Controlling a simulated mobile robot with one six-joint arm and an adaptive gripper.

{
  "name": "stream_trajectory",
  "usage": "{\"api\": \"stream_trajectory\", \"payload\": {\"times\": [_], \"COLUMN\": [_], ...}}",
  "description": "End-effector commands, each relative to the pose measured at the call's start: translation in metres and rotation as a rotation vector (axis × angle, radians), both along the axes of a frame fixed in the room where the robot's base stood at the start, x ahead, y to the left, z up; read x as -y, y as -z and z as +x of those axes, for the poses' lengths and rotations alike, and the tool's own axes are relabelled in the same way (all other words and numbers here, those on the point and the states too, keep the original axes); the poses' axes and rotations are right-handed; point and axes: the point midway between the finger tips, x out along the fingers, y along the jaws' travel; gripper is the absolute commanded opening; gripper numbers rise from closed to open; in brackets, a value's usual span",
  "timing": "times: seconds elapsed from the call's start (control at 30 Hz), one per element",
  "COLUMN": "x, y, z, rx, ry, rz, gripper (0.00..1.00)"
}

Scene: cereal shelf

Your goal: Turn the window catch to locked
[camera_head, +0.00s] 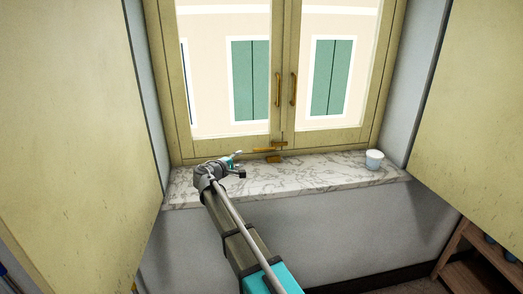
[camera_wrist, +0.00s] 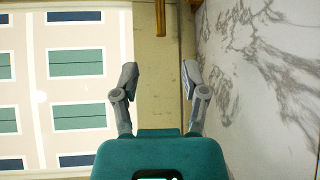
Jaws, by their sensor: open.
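The brass window catch (camera_head: 272,147) is at the bottom of the window where the two sashes meet, just above the sill. Its bar looks roughly level in the head view. Part of the brass fitting (camera_wrist: 160,15) shows at the top edge of the wrist view, cut off by the frame. My gripper (camera_head: 239,162) is over the sill, to the left of the catch and apart from it. In the wrist view my gripper (camera_wrist: 159,72) has its two fingers spread, with nothing between them.
A marble sill (camera_head: 310,176) runs under the closed window. A small white cup (camera_head: 374,159) stands at its right end. Two brass handles (camera_head: 292,89) are higher on the sashes. Large yellowish panels (camera_head: 75,130) flank the window on both sides. The sill between catch and cup is clear.

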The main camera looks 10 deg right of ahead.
Motion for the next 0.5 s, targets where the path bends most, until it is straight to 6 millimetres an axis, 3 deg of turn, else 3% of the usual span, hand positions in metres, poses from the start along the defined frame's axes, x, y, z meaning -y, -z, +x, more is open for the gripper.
{"api": "stream_trajectory", "payload": {"times": [0.5], "x": [0.035], "y": [0.005], "z": [0.022], "rx": [-0.001], "ry": [0.022], "rz": [0.002], "gripper": [0.57]}}
